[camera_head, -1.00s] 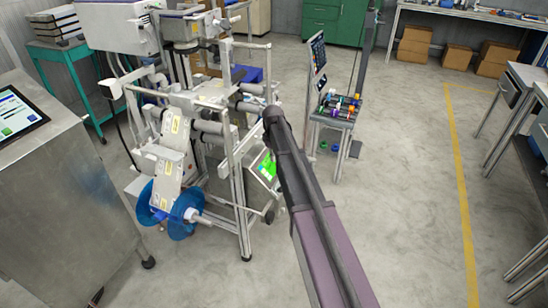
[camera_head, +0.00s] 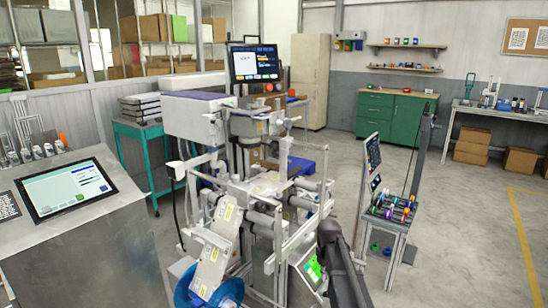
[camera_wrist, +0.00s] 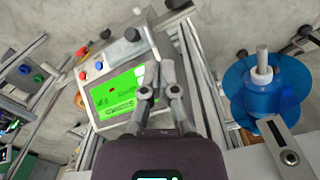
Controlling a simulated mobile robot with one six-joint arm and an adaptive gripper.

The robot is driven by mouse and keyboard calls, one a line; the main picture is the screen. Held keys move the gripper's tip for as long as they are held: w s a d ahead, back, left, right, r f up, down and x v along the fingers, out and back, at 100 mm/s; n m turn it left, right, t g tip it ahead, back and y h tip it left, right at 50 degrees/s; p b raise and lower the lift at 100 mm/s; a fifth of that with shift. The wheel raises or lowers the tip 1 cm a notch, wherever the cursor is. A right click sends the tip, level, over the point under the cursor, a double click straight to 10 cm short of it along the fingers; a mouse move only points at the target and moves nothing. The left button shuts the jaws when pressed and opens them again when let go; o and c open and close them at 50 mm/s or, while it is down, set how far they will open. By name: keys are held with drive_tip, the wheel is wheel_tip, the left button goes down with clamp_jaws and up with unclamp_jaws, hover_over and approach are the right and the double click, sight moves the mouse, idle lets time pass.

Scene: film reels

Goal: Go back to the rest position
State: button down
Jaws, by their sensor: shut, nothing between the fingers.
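My gripper (camera_wrist: 160,75) shows in the wrist view with its two fingers together and nothing between them. It is in front of the machine's small green-lit screen (camera_wrist: 118,97); whether it touches the screen cannot be told. In the head view my dark arm rises from the bottom edge in front of the machine, and the gripper itself is not clear there. The machine (camera_head: 265,190) is a metal frame with rollers. A blue reel (camera_wrist: 268,85) on a spindle is to the right of my gripper in the wrist view, and also shows low in the head view (camera_head: 190,289).
A metal cabinet with a tablet (camera_head: 66,188) stands at the left. A small stand with coloured items (camera_head: 393,210) is right of the machine. A green cabinet (camera_head: 393,115) and a workbench (camera_head: 495,112) stand behind. The floor (camera_head: 465,240) at the right is open.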

drive_tip(key=s+m, duration=0.5)
drive_tip(key=s, duration=1.7)
wheel_tip(320, 180, up, 18)
drive_tip(key=w+p, duration=0.1)
drive_tip(key=p, duration=1.6)
drive_tip(key=shift+a+p, duration=0.4)
drive_tip(key=shift+w+f, duration=0.1)
